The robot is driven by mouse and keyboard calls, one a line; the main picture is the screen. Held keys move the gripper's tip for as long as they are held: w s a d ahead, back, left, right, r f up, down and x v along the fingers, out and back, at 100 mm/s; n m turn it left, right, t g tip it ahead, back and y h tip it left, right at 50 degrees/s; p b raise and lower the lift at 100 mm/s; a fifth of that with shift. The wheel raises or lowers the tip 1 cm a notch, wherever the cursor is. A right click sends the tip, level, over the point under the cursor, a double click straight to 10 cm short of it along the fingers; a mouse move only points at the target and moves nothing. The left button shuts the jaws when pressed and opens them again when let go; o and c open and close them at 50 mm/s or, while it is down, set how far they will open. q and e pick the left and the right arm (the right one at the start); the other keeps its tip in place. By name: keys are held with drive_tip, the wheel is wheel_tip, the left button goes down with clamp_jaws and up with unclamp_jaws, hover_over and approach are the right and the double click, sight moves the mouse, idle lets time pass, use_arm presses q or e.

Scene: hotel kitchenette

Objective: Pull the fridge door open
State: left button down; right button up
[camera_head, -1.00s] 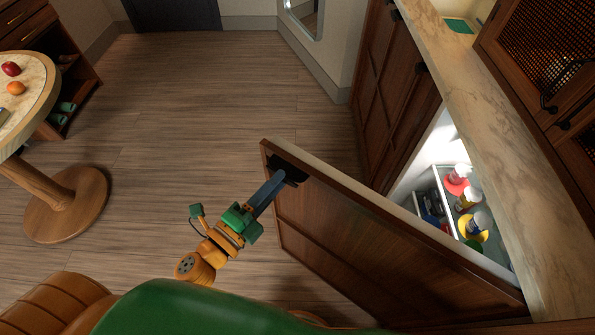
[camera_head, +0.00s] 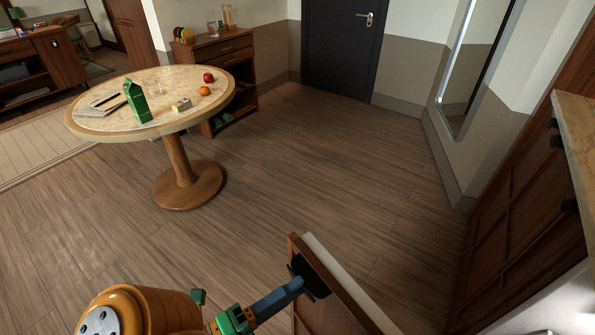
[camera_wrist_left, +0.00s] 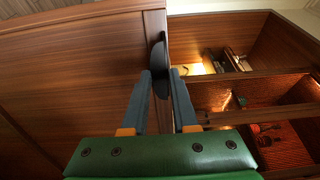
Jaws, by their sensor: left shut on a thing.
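The fridge door (camera_head: 350,305) is a brown wood panel with a pale edge, standing swung out from the counter at the bottom of the head view. Most of it is cut off by the frame. Its black handle (camera_head: 314,276) is near the door's free end. My left gripper (camera_head: 300,284) is shut on this handle. In the left wrist view, the two fingers (camera_wrist_left: 161,80) are at the dark handle (camera_wrist_left: 159,55), beside the edge of the wood door (camera_wrist_left: 75,60). The fridge interior is mostly out of the head view. My right gripper is not in view.
A round table (camera_head: 185,185) with a carton, fruit and other items stands at the left. The wood floor (camera_head: 310,160) between it and the door is clear. Cabinets and a counter (camera_head: 578,135) line the right side. A dark room door (camera_head: 341,50) is at the back.

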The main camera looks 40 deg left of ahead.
use_arm(q)
drive_tip(key=shift+s+f, duration=0.15)
drive_tip(key=shift+f, duration=0.1)
drive_tip(key=c, duration=1.1)
unclamp_jaws()
drive_tip(key=o, duration=0.3)
drive_tip(key=shift+o, duration=0.2)
drive_tip(key=shift+w, duration=0.2)
drive_tip(key=p+v, duration=0.3)
drive_tip(key=v, duration=0.4)
drive_tip(key=shift+p, duration=0.3)
